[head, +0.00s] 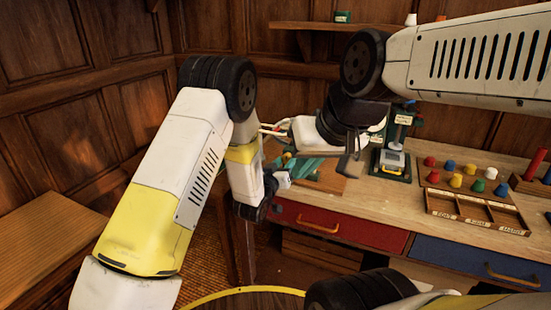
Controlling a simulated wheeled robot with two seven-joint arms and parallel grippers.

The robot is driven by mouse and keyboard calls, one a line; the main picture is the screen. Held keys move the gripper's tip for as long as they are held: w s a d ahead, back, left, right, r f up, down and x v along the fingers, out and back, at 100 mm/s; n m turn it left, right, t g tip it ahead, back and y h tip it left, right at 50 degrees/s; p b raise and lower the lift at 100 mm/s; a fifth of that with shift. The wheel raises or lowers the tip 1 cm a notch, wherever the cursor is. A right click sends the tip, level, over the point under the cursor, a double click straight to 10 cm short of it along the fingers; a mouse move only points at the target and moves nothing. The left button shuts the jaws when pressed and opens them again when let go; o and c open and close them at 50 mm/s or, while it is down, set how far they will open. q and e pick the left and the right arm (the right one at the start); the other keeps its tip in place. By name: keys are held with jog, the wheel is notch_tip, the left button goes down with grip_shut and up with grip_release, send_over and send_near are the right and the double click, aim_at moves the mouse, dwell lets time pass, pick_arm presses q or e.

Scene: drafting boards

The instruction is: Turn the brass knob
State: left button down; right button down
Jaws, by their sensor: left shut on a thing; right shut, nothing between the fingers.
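I cannot make out the brass knob in the head view; my arms cover part of the bench. My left gripper (283,179) is low at the bench's left front edge, beside teal pieces (318,166) on a brown board (328,184). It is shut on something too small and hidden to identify. My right gripper (351,167) hangs over the board, to the right of the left gripper. It is shut and empty.
The wooden bench (405,208) has a red drawer (345,229) and a blue drawer (470,258) in front. A green device (393,163) stands behind. Several coloured pegs sit in a peg board (468,189), behind a compartment tray (475,214). A wooden surface (45,240) is at left.

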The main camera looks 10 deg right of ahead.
pick_arm(q)
jog(key=shift+m, duration=0.3)
jog(key=m, duration=0.3)
jog(key=shift+m, duration=0.4)
jog(key=m, duration=0.4)
jog(key=shift+m, duration=0.3)
jog(key=m, duration=0.5)
jog(key=shift+f, duration=0.1)
jog(key=shift+m, duration=1.7)
jog(key=c, duration=0.9)
grip_release()
